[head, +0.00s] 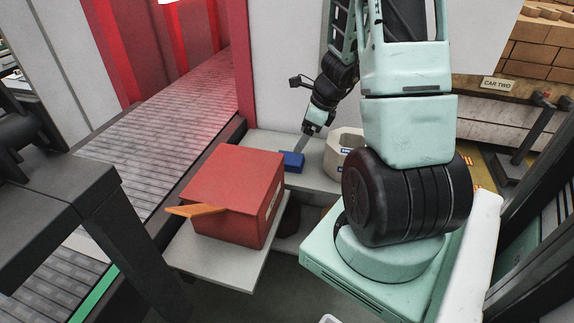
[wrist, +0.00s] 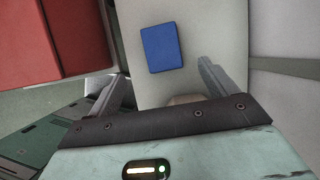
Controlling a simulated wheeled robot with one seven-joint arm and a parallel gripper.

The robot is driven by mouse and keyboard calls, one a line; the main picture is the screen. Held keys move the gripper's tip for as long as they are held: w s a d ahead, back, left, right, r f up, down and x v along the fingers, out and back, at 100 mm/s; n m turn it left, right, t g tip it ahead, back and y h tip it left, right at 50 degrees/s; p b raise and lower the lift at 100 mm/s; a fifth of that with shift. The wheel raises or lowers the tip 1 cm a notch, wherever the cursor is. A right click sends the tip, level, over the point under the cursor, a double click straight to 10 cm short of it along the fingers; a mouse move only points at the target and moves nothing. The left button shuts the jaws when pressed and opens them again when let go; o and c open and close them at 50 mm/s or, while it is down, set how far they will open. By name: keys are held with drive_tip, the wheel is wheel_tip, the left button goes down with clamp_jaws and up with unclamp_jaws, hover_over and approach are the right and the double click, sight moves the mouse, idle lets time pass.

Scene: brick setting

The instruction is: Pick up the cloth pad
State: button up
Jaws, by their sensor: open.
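The cloth pad looks like a small blue rectangular block (head: 292,161) lying on a pale grey shelf (head: 315,178), just right of a red box. In the wrist view the blue pad (wrist: 162,48) lies flat, slightly tilted, beyond the fingertips and between their lines. My gripper (head: 306,141) is above and just right of the pad in the head view. In the wrist view my gripper (wrist: 165,82) has its two fingers wide apart with nothing between them. The gripper does not appear to touch the pad.
The red box (head: 228,192) with an orange flap stands close left of the pad; it also shows in the wrist view (wrist: 50,38). A beige container (head: 342,150) stands right of the pad, partly behind my arm. A conveyor (head: 165,110) runs at the left.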

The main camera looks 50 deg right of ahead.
sight(291, 158)
drive_tip(key=x, duration=0.3)
drive_tip(key=b+x, duration=0.1)
drive_tip(key=x, duration=0.2)
drive_tip(key=b+x, duration=0.1)
drive_tip(key=x, duration=0.2)
drive_tip(key=shift+d+f, duration=0.25)
drive_tip(key=c, duration=1.1)
